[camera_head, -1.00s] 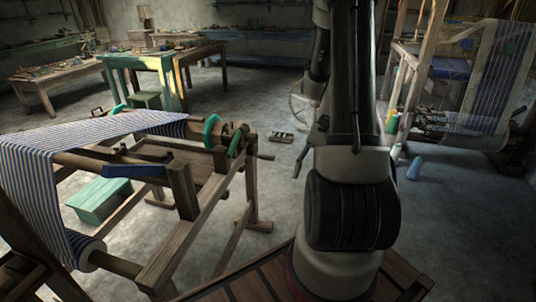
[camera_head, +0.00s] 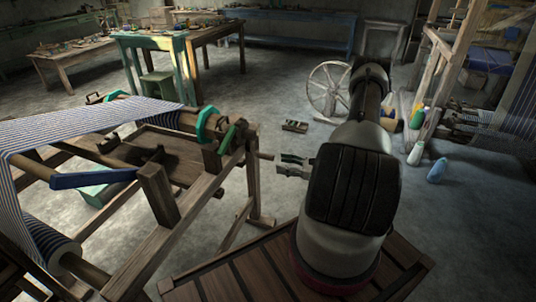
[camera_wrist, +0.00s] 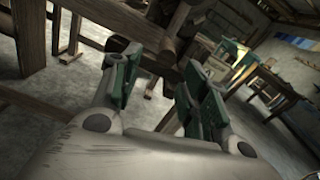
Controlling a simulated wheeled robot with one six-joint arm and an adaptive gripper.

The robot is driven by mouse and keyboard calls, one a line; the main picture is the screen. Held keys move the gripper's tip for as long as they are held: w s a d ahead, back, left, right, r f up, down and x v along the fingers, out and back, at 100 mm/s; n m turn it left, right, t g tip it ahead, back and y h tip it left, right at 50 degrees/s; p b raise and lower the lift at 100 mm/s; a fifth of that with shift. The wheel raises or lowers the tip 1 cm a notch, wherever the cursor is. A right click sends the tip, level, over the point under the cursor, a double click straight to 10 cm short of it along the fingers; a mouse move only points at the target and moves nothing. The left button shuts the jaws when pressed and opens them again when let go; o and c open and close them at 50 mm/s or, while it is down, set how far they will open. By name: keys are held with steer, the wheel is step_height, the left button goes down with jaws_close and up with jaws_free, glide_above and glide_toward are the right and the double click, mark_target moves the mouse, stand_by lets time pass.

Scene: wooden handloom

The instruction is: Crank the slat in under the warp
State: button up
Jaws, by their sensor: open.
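The warp (camera_head: 90,118) is a blue-and-white striped sheet stretched over the wooden loom at left. Its back roller (camera_head: 180,119) carries a teal ring (camera_head: 207,124). At the loom's right post, a short wooden peg handle (camera_head: 266,156) sticks out to the right. My gripper (camera_head: 291,165) is open and empty, just right of this peg and apart from it. In the wrist view, my gripper's two green-padded fingers (camera_wrist: 156,80) stand apart, with loom timbers beyond. I cannot tell which piece is the slat.
A blue bar (camera_head: 95,178) lies along the loom's near side. The loom's side rail (camera_head: 180,232) runs close to my base. A spoked wheel (camera_head: 329,88), a small block (camera_head: 295,126) and bottles (camera_head: 416,152) stand on the floor. Open floor lies between loom and wheel.

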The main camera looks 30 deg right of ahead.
mark_target(261, 155)
steer(key=shift+t, duration=0.3)
steer(key=x, duration=0.5)
steer(key=r+x, duration=0.1)
steer(key=x, duration=0.2)
steer(key=shift+w+d, duration=0.1)
jaws_close()
